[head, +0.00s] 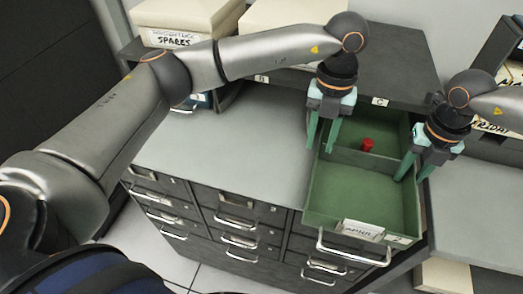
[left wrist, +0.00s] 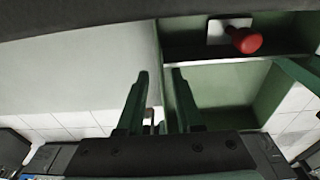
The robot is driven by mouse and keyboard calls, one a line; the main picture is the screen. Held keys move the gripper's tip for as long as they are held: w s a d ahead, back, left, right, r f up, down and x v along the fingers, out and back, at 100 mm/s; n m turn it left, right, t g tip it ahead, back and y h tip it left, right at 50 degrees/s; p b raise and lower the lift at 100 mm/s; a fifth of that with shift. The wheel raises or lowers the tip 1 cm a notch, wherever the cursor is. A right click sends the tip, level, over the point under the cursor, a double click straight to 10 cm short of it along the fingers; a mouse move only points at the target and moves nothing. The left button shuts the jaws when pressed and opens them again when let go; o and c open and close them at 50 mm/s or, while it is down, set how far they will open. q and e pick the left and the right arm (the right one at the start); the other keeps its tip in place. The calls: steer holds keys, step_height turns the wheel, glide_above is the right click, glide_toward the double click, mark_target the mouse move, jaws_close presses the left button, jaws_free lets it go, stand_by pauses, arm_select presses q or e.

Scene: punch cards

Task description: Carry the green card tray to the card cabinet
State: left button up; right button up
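The green card tray (head: 365,200) sits at the right end of the grey cabinet top, with a paper label and a metal handle on its front. A red knob (head: 367,145) stands inside it; the knob also shows in the left wrist view (left wrist: 246,40). My left gripper (head: 322,146) points down at the tray's left wall, fingers apart on either side of it. The left wrist view shows a gap between these fingers (left wrist: 160,100) with the wall edge between them. My right gripper (head: 412,174) points down at the right wall, fingers apart.
The card cabinet (head: 235,225) has several dark drawers with metal handles. Its grey top (head: 220,150) is clear left of the tray. A dark raised shelf (head: 385,60) with letter tags and a box marked SPARES (head: 175,38) stand behind. Another grey surface (head: 480,210) lies at the right.

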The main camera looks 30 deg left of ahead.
steer(key=shift+r, duration=0.2)
arm_select(q)
step_height(320, 180, up, 9)
steer(key=w, duration=0.1)
arm_select(e)
step_height(320, 180, up, 12)
steer(key=shift+f, duration=0.15)
arm_select(q)
steer(key=shift+a, duration=0.1)
stand_by(0.4)
